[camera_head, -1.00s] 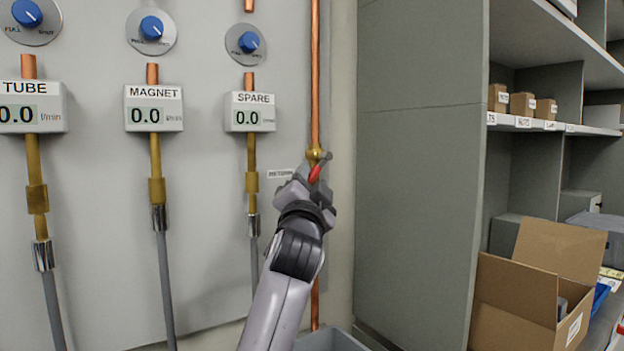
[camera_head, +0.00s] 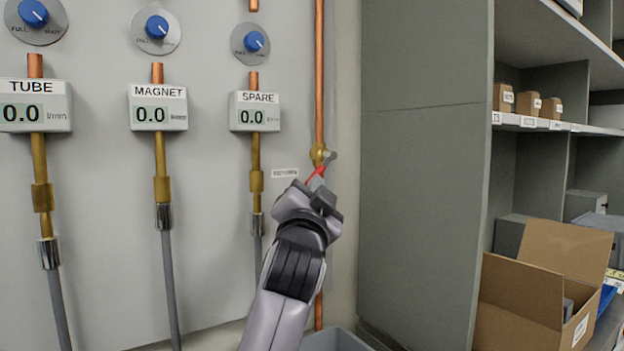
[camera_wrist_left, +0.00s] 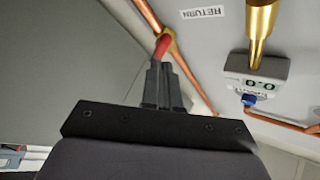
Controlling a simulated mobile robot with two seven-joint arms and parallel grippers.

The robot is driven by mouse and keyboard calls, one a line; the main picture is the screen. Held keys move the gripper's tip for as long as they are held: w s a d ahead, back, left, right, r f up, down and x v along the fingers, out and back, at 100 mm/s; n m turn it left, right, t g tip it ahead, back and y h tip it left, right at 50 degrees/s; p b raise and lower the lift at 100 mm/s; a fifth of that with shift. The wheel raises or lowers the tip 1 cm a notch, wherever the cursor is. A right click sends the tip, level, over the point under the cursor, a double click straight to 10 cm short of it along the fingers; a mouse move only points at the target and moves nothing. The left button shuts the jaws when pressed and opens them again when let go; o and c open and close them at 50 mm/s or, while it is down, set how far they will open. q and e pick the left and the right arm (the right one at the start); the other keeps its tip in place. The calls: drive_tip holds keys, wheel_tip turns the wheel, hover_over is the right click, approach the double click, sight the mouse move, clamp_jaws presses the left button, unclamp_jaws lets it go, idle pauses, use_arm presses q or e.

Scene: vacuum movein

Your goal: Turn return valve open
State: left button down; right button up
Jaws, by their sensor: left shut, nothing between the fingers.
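The return valve is a brass body (camera_head: 319,154) on a vertical copper pipe, with a red lever handle (camera_head: 315,174) slanting down to the left. The RETURN label (camera_head: 285,173) is on the wall left of it. My left gripper (camera_head: 318,191) is just below the handle. In the left wrist view, my left gripper (camera_wrist_left: 160,70) is shut and empty, its fingertips at the end of the red handle (camera_wrist_left: 162,45). I cannot tell whether they touch. The brass valve body (camera_wrist_left: 169,36) shows behind the handle. My right gripper is out of view.
Flow meters marked TUBE (camera_head: 36,118), MAGNET (camera_head: 158,117) and SPARE (camera_head: 255,119) hang left of the valve, with hoses below. A grey cabinet side (camera_head: 420,190) stands close on the right. An open cardboard box (camera_head: 520,300) is further right.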

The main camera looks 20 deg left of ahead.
sight(319, 169)
use_arm(q)
drive_tip(key=d+r+n+g+h+p, duration=0.3)
drive_tip(key=r+n+g+h+p, duration=0.15)
drive_tip(key=r+n, duration=0.45)
drive_tip(key=s+a+r+n+g+y+p, duration=0.1)
drive_tip(key=s+a+r+n+g+p, duration=0.15)
drive_tip(key=s+n, duration=0.2)
drive_tip(key=s+a+r+n+g+y+p, duration=0.1)
drive_tip(key=s+n+g+p, duration=0.25)
drive_tip(key=n, duration=0.25)
drive_tip(key=f+p+x, duration=0.1)
drive_tip(key=x, duration=1.3)
drive_tip(key=shift+s+d, duration=0.3)
drive_tip(key=shift+h, duration=0.25)
